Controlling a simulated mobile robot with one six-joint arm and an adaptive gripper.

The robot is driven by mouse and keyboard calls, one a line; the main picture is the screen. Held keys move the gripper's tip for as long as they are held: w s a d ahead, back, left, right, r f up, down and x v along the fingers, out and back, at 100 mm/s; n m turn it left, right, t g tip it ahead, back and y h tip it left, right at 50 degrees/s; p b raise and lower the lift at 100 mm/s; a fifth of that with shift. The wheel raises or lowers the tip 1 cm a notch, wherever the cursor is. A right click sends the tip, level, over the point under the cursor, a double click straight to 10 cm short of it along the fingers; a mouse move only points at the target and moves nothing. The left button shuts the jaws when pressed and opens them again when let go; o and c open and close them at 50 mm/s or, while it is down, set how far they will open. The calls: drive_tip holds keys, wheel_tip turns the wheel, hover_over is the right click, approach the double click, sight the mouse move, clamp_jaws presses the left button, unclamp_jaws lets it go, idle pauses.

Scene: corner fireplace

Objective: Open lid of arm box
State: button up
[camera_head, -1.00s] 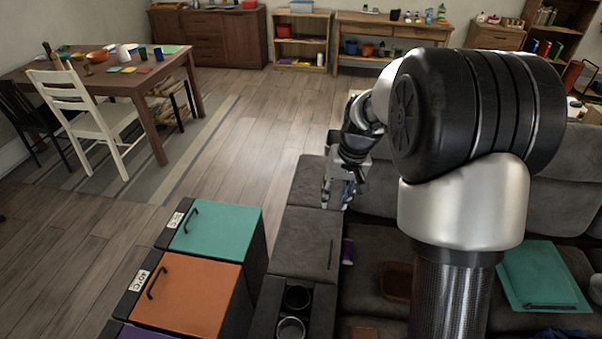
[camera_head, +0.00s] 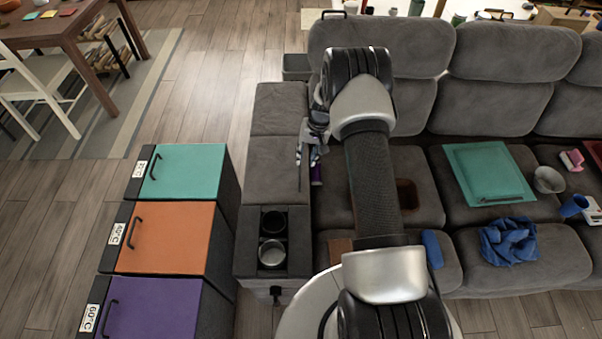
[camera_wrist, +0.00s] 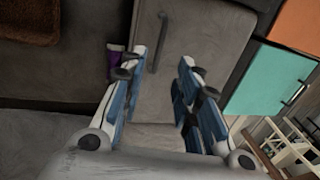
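The arm box is the grey padded armrest at the sofa's left end. Its lid (camera_head: 272,168) lies flat and closed, and it also shows in the wrist view (camera_wrist: 198,38). A thin dark handle (camera_wrist: 160,45) runs along the lid near one edge. My gripper (camera_head: 308,150) is at the lid's right edge in the head view, partly hidden by my arm. In the wrist view my gripper (camera_wrist: 160,75) has its fingers spread apart with nothing between them. The handle lies beyond the gap between the fingertips; I cannot tell how far.
Cup holders (camera_head: 272,238) are set in the armrest's near end. Teal (camera_head: 187,172), orange (camera_head: 165,238) and purple (camera_head: 150,308) bins stand left of it. A small purple item (camera_wrist: 115,62) lies beside the lid. A teal folded item (camera_head: 489,172) and a blue cloth (camera_head: 508,242) lie on the seats.

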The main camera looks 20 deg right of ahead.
sight(300, 175)
drive_tip(key=f, duration=0.3)
drive_tip(key=a+f+b, duration=0.1)
drive_tip(key=f, duration=0.2)
drive_tip(key=f+b, duration=0.1)
drive_tip(key=f, duration=0.2)
drive_tip(key=shift+w+a+f, duration=0.35)
drive_tip(key=shift+a, duration=0.05)
clamp_jaws()
